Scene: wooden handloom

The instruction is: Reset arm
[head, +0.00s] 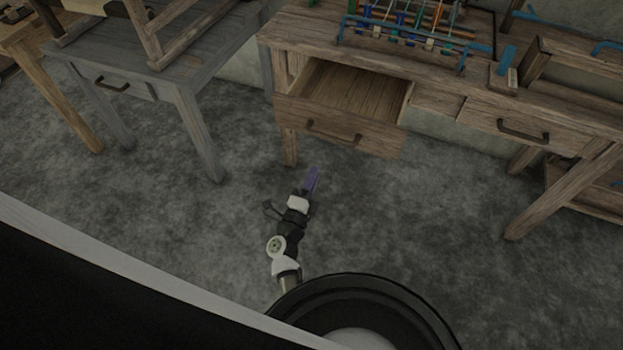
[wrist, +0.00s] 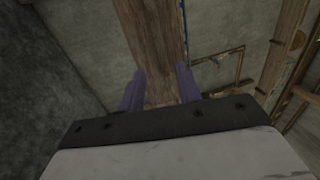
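My gripper (head: 311,181) has purple fingers and hangs over the grey floor in front of the wooden workbench, below its open drawer, in the head view. In the wrist view my gripper (wrist: 160,82) has its two purple fingers apart with nothing held between them. A wooden post or leg (wrist: 152,35) shows beyond the gap between the fingers; I cannot tell how far off it is. My arm stretches from the bottom of the head view up to the gripper.
The open drawer (head: 340,118) juts out from the workbench (head: 290,42) and looks empty inside. Blue-framed loom parts (head: 415,38) stand on top. A closed drawer (head: 525,128) is to the right. A grey table (head: 190,65) stands left. The floor (head: 420,215) is clear.

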